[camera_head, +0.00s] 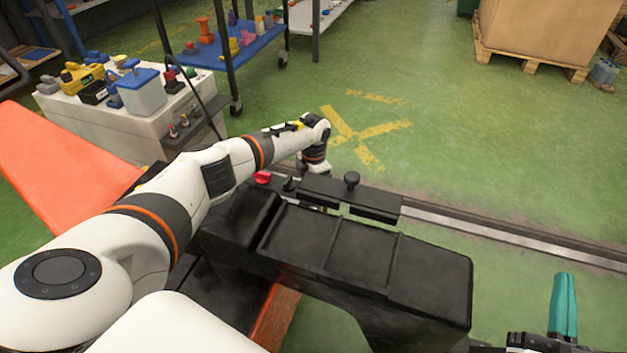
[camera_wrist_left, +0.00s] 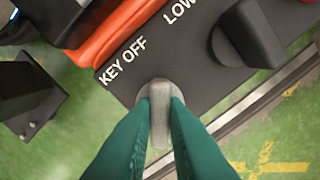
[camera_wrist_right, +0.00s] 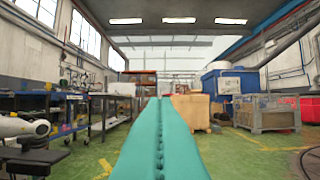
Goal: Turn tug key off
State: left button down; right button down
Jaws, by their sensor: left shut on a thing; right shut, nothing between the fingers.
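The tug's key (camera_wrist_left: 160,122) is a grey, flat-headed piece in the left wrist view. It stands at the edge of a dark panel (camera_wrist_left: 200,88), beside the white words KEY OFF, with LOW further right. My left gripper (camera_wrist_left: 160,97) is shut on the key, one teal finger on each side. In the head view my left arm reaches over the black tug body (camera_head: 345,250), and its fingers are hidden. My right gripper (camera_head: 563,305) is shut and empty at the lower right; its teal fingers also show in the right wrist view (camera_wrist_right: 160,110).
A black lever (camera_wrist_left: 250,30) stands close to the key. A black knob (camera_head: 352,180) and a red knob (camera_head: 263,177) rise from the tug. A rail (camera_head: 500,232) runs behind it. A cluttered white bench (camera_head: 110,130) stands left.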

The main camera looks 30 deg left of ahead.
pick_arm(q)
jog(key=n+p, duration=0.1)
jog(key=n, duration=0.2)
jog(key=shift+r+n+p, duration=0.15)
jog(key=shift+n+p, duration=0.15)
jog(key=shift+n, duration=0.1)
jog(key=n+p, duration=0.1)
jog(key=n, duration=0.2)
jog(key=shift+w, duration=0.1)
jog(key=shift+n+p, duration=0.35)
jog(key=shift+n, duration=0.45)
pick_arm(e)
notch_tip(320, 180, down, 13)
jog(key=s+d+g+h, duration=0.2)
jog(key=s+g+h, duration=0.1)
jog(key=g, duration=0.6)
jog(key=shift+d+r+g, duration=0.2)
jog(key=shift+d+g, duration=0.1)
jog(key=shift+d, duration=0.1)
pick_arm(q)
jog(key=c, duration=1.4)
grip_release()
jog(key=shift+c, duration=0.2)
